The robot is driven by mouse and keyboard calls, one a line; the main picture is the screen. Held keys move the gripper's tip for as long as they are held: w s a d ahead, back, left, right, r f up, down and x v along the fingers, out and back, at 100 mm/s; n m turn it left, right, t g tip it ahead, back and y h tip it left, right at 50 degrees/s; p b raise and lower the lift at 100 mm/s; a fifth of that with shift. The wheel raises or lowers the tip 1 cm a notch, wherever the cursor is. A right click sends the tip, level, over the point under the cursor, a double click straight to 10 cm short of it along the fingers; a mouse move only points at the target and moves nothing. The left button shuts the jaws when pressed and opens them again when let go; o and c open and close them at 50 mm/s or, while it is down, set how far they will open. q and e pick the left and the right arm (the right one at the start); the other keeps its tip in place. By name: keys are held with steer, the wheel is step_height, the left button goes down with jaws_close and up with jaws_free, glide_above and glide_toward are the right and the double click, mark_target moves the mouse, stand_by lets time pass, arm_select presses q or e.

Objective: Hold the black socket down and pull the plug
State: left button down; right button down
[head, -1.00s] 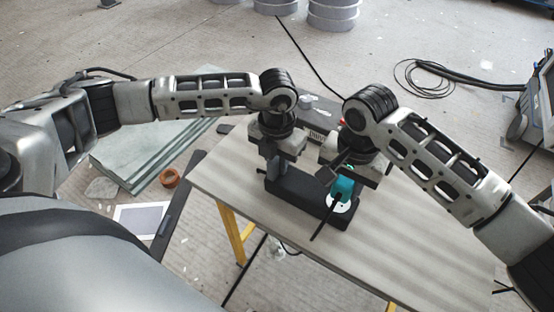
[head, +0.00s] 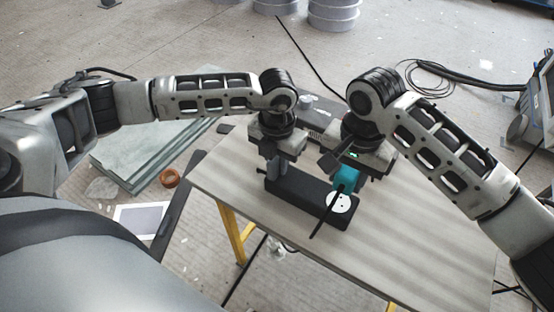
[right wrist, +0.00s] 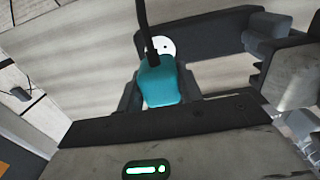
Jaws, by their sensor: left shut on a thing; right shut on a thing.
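The black socket (head: 300,194) is a long block lying on the table, with a round white outlet face (head: 339,203) at its right end. My left gripper (head: 276,175) is shut on the socket's left end. My right gripper (head: 346,178) is shut on the teal plug (head: 345,183). The plug is above the socket, apart from the outlet, and its black cable hangs across the socket's end. In the right wrist view, the plug (right wrist: 160,84) sits between the fingers, with holes visible in the white outlet face (right wrist: 163,46) beyond it.
The wooden table (head: 400,245) is clear in front and to the right. A dark box (head: 312,112) stands behind my grippers.

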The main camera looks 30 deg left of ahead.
mark_target(349, 170)
steer(key=shift+r, duration=0.1)
steer(key=shift+r, duration=2.45)
arm_select(q)
steer(key=c, duration=1.2)
jaws_free()
steer(key=shift+r, duration=0.15)
step_height(349, 170, up, 11)
steer(key=shift+r, duration=0.4)
